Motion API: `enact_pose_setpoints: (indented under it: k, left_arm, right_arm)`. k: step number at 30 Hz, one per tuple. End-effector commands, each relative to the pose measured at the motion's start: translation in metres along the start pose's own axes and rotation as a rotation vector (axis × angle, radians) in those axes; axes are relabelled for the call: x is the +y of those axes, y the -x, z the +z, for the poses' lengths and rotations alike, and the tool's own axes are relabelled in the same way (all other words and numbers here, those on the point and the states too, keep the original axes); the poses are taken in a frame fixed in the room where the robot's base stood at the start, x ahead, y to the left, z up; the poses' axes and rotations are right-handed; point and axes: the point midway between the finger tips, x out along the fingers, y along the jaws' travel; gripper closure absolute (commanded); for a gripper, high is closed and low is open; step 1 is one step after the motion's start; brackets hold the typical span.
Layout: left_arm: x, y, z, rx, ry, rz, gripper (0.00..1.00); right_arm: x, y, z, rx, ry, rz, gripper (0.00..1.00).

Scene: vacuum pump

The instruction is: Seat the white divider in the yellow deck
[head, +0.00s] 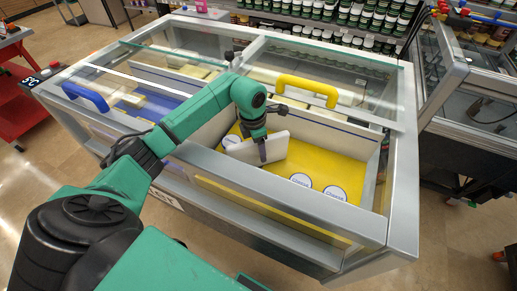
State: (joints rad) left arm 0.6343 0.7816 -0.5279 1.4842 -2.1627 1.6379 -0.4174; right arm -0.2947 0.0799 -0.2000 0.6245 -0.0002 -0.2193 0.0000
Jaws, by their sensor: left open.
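The yellow deck (270,187) is the floor of the right-hand bay of a glass-walled display case. A small white divider (278,148) stands on edge over the deck, slightly tilted in the picture. Whether its lower edge is seated cannot be told. My left gripper (262,149) reaches down into the bay at the divider. One finger shows in front of the divider's near face; the other finger is hidden. The gripper is open, and contact with the divider cannot be told. My right gripper is not in view.
Round cheeses (301,180) with white labels lie on the deck. A glass lid with a yellow handle (306,86) is behind the arm, and a blue handle (85,96) is at left. The case's grey front rail (290,215) stands close below the arm.

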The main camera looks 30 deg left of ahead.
Motion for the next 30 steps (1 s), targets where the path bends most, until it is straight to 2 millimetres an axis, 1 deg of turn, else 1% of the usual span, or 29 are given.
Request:
enact_pose_setpoints:
  k: [3, 7, 8, 9, 11, 12, 24, 28, 30]
  left_arm:
    - [0.0, -0.006, 0.0, -0.001, 0.0, 0.0, 0.35]
    - [0.0, -0.006, 0.0, -0.001, 0.0, 0.0, 0.35]
    - [0.0, -0.006, 0.0, -0.001, 0.0, 0.0, 0.46]
    - [0.0, -0.006, 0.0, -0.001, 0.0, 0.0, 0.62]
    - [0.0, -0.006, 0.0, -0.001, 0.0, 0.001, 0.85]
    - [0.0, -0.006, 0.0, -0.001, 0.0, 0.001, 1.0]
    - [0.001, -0.003, 0.001, -0.003, 0.0, 0.002, 1.0]
    - [0.001, 0.008, 0.002, -0.004, 0.0, 0.003, 1.0]
    - [0.002, 0.02, 0.004, -0.005, 0.0, 0.006, 1.0]
  right_arm:
    - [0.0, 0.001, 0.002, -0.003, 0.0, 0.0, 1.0]
    - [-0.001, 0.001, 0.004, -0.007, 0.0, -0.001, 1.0]
    - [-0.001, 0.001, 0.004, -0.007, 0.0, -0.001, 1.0]
    - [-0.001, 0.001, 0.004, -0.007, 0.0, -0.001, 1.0]
    - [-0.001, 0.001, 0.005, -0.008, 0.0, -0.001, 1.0]
    - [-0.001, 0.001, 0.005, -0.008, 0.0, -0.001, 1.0]
    - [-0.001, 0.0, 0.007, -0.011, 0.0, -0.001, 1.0]
    - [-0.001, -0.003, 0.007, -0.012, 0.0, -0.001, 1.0]
    - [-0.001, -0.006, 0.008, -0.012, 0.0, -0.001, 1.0]
